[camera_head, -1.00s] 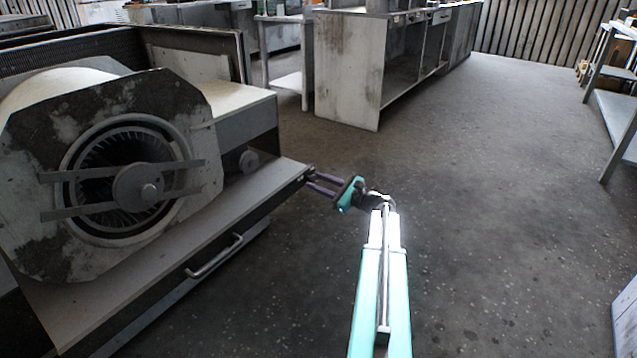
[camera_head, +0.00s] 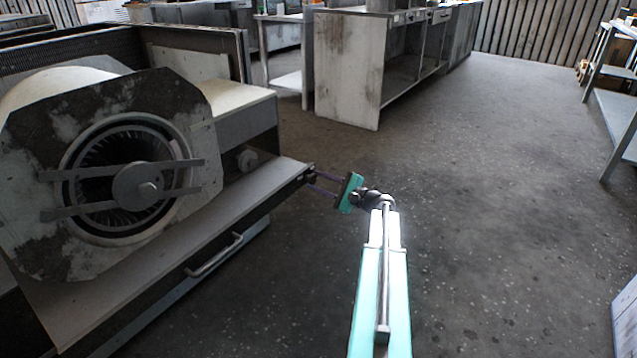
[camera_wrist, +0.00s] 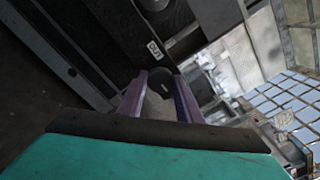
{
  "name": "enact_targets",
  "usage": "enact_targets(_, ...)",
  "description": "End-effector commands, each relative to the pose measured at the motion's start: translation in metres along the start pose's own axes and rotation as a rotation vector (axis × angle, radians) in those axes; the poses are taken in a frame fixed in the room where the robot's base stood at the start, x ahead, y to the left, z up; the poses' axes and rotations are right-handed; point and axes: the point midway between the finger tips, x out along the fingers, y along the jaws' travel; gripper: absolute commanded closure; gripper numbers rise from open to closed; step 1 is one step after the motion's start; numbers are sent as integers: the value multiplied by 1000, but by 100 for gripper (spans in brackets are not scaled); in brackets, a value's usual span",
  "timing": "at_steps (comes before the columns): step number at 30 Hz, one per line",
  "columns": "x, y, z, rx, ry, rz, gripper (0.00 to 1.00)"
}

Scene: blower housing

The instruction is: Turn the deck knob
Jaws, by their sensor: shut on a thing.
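The deck knob (camera_head: 311,174) is a small dark knob at the right end of the deck's front edge, mostly hidden by the fingers in the head view. In the wrist view the dark knob (camera_wrist: 160,82) sits between the two purple fingertips. My gripper (camera_head: 313,181), with a teal body, reaches it from the right and is shut on it. The fingers also show in the wrist view (camera_wrist: 160,90). A small white label (camera_wrist: 155,48) with dark lettering is just beyond the knob.
The deck (camera_head: 215,215) carries the blower housing (camera_head: 190,120) with crossbars over its round opening. A bar handle (camera_head: 214,256) sticks out of the deck's front. A cabinet (camera_head: 345,65) stands behind, and a shelf (camera_head: 615,110) at right. The floor around my arm is clear.

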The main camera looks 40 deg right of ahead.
Motion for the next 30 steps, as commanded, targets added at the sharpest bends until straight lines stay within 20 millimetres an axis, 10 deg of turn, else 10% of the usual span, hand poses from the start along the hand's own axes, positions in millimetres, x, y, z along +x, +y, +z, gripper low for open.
enact_targets(8, -1, 1, 0, -4, 1, 2, 91)
enact_targets(9, -1, 1, 0, -4, 1, 2, 67)
enact_targets(12, -1, 0, 0, -3, 1, 1, 50)
enact_targets(30, -17, -1, 1, -1, 2, 0, 50)
